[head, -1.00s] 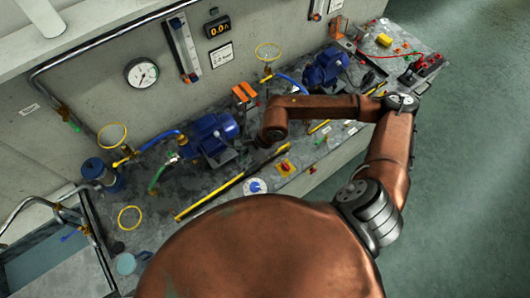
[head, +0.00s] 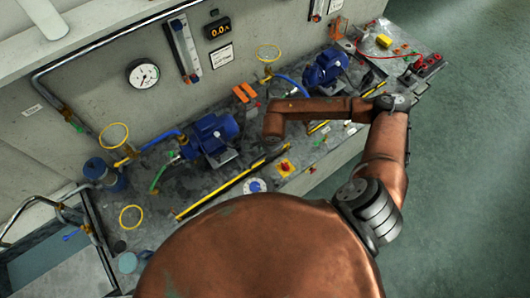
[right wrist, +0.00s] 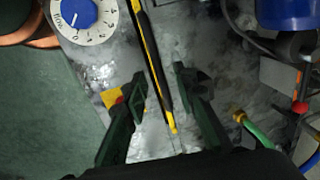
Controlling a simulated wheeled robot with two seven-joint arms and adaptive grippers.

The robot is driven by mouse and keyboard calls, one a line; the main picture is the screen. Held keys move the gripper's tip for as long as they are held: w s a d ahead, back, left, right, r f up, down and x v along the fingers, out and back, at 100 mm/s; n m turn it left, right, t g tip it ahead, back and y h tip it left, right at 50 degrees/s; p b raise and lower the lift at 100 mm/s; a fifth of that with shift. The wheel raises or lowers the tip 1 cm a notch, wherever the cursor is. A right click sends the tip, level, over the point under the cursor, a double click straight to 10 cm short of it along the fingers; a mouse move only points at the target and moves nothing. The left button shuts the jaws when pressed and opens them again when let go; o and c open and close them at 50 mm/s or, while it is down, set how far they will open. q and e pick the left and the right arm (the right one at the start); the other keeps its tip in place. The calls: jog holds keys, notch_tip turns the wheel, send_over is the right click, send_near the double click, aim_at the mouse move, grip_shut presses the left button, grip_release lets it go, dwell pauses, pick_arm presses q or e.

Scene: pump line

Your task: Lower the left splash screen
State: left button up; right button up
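The left splash screen shows as a long yellow-and-black edge strip (head: 222,189) along the front of the bench, before the left blue pump, in the head view. In the right wrist view this strip (right wrist: 152,62) runs from the top edge down between the fingers. I cannot make out a clear panel or tell how high the strip stands. My right gripper (right wrist: 158,80) is open, with one dark finger on each side of the strip and gaps showing. In the head view its fingers are hard to make out below the copper wrist. My left gripper is not in view.
A blue dial (right wrist: 68,12) and a red-yellow switch (head: 285,168) sit near the strip. The left blue pump (head: 212,137) and green hose (head: 160,175) lie behind it. Another yellow strip (head: 319,127) is further right. Open floor (head: 465,150) is at the right.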

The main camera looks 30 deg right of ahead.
grip_shut()
dwell(0.7)
